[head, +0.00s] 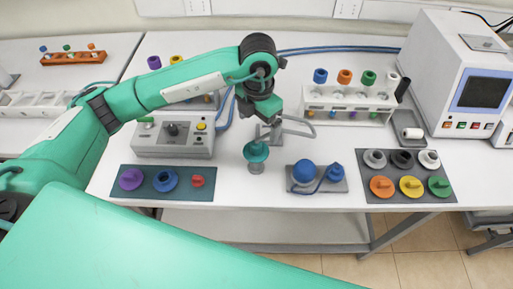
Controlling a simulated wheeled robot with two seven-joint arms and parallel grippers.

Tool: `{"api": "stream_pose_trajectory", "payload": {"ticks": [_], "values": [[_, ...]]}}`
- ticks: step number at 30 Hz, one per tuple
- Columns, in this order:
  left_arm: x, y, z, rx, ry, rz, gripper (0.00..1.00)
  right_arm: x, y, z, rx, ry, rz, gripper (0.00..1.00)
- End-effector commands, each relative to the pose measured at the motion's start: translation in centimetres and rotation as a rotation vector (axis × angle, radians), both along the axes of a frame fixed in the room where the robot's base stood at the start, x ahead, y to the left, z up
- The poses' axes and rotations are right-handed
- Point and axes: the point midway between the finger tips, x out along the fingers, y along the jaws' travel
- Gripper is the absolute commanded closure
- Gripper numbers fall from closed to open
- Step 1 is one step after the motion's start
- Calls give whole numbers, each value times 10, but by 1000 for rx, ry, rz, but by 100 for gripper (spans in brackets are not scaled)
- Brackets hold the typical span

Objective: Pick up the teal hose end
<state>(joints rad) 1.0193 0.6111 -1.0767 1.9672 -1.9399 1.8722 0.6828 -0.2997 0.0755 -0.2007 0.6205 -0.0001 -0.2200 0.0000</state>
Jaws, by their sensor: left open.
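The teal hose end (256,150) sits upright on a small grey stand (256,167) near the front edge of the white table. My left gripper (264,132) hangs from the dark wrist just above and behind the teal end in the picture. It is open, with nothing visibly held. The fingers are small and partly hidden, so I cannot tell whether they touch the teal end. My right gripper is not in view.
A dark mat (146,193) with purple, blue and red caps lies left. A blue ball-shaped part (304,173) sits on a grey plate right of the stand. A control box (172,148), bottle rack (345,96), cap tray (382,161) and white analyser (446,70) surround it.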

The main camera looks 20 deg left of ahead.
Motion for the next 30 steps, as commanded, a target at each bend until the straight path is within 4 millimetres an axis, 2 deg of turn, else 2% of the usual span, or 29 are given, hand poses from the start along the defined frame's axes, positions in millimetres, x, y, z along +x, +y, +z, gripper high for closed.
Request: {"api": "stream_pose_trajectory", "payload": {"ticks": [1,7,13,17,24,30], "values": [[-1,0,-8,2,7,2,7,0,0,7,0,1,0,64],[-1,0,-44,-2,5,1,7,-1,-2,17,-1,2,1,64],[-1,0,-57,-2,2,-1,7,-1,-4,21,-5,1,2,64],[-5,1,-66,-2,5,-1,7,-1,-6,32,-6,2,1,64],[-10,2,-97,-3,5,1,7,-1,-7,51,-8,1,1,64],[-9,2,-109,-4,2,0,7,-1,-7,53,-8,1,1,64]]}}
